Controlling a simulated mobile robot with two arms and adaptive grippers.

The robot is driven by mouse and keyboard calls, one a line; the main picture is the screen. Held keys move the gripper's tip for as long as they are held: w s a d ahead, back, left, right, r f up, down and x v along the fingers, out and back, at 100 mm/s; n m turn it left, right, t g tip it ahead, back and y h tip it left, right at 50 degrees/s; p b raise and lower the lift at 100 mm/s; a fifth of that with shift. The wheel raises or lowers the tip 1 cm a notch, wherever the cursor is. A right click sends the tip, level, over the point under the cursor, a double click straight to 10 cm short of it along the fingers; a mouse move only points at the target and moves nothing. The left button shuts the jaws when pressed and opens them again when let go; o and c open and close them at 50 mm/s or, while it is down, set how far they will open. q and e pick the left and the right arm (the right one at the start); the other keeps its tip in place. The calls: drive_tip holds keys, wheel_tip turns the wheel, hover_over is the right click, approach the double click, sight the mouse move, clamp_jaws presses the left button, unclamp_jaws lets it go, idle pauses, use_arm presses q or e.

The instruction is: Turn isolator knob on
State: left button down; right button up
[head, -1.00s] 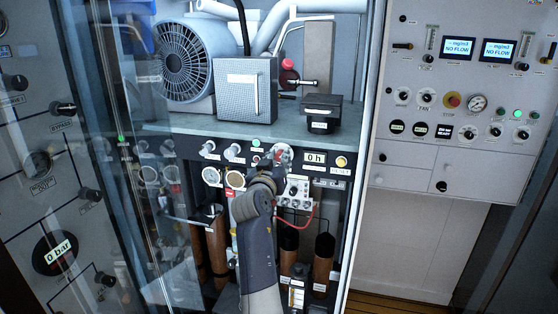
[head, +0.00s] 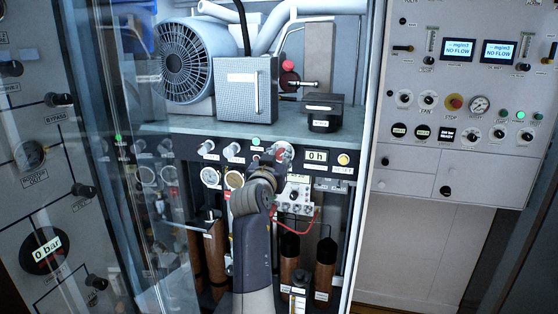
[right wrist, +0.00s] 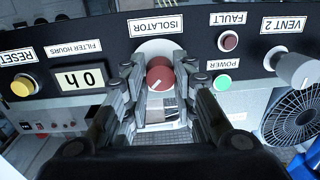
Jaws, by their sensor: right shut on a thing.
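The isolator knob (right wrist: 160,76) is red and round on a pale round plate, under an ISOLATOR label that appears upside down in the right wrist view. My right gripper (right wrist: 160,84) is shut on this knob, with a finger at its left and right sides. In the head view my right gripper (head: 279,158) is at the panel strip, and its wrist hides part of what lies below. The knob's white pointer line is slanted in the wrist view. My left gripper is not in view.
Close by are the green power lamp (right wrist: 222,82), dark fault lamp (right wrist: 229,41), grey vent 2 knob (right wrist: 293,68), hours display (right wrist: 80,78) and yellow reset button (right wrist: 22,88). A red cable (head: 302,224) hangs below. A glass door (head: 125,200) stands at the left.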

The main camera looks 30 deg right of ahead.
drive_tip(key=o, duration=0.9)
drive_tip(key=shift+f, duration=0.1)
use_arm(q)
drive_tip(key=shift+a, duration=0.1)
use_arm(e)
drive_tip(key=shift+o, duration=0.8)
drive_tip(key=shift+d, duration=0.1)
drive_tip(key=shift+r, duration=0.25)
wheel_tip(320, 180, up, 9)
drive_tip(key=shift+r, duration=0.2)
drive_tip(key=shift+w, duration=0.1)
